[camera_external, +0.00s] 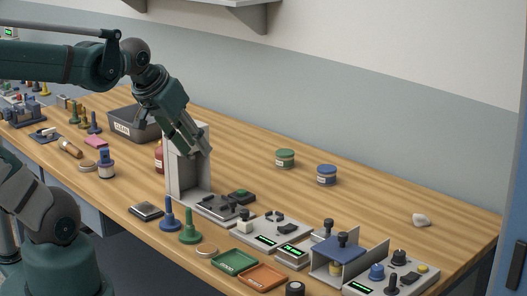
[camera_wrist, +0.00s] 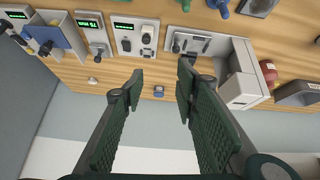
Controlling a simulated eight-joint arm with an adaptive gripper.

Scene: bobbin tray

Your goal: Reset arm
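My gripper (camera_external: 196,143) is high over the bench, near the top of a grey upright stand (camera_external: 190,175) in the external view. In the wrist view my gripper (camera_wrist: 161,73) has its two dark green fingers well apart, with nothing held between them. The grey stand also shows in the wrist view (camera_wrist: 238,88), to the right of the fingers. From the external view I cannot tell whether the gripper touches the stand; the two overlap there.
Green (camera_external: 285,159) and blue (camera_external: 326,175) jars stand at the back. Panels (camera_external: 270,232), a blue-topped fixture (camera_external: 335,252), green (camera_external: 234,262) and orange (camera_external: 262,277) trays line the front. A dark bin (camera_external: 135,125) is left of the stand. The back right is mostly clear.

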